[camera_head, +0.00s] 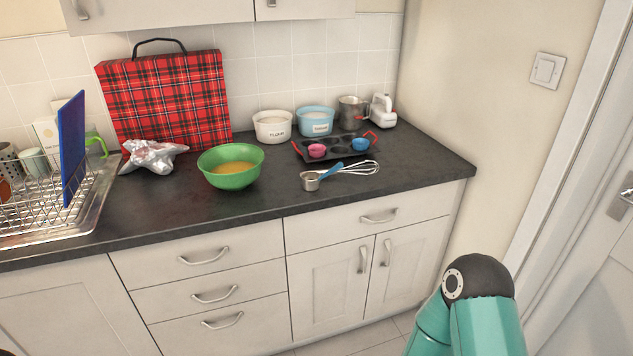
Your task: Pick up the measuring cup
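A small metal measuring cup (311,182) with a blue handle sits on the dark counter, near its front edge and right of the green bowl. Its handle points back and to the right, close to a wire whisk (362,168); I cannot tell whether they touch. A larger metal cup or jug (352,111) stands at the back by the wall. Neither of my grippers is in view.
A green bowl (231,177) with yellow contents stands left of the cup. Behind are a muffin tin (336,149), flour (272,127) and sugar (315,122) tubs and a white mixer (382,110). A dish rack (50,195) stands at left. Counter right of the whisk is clear.

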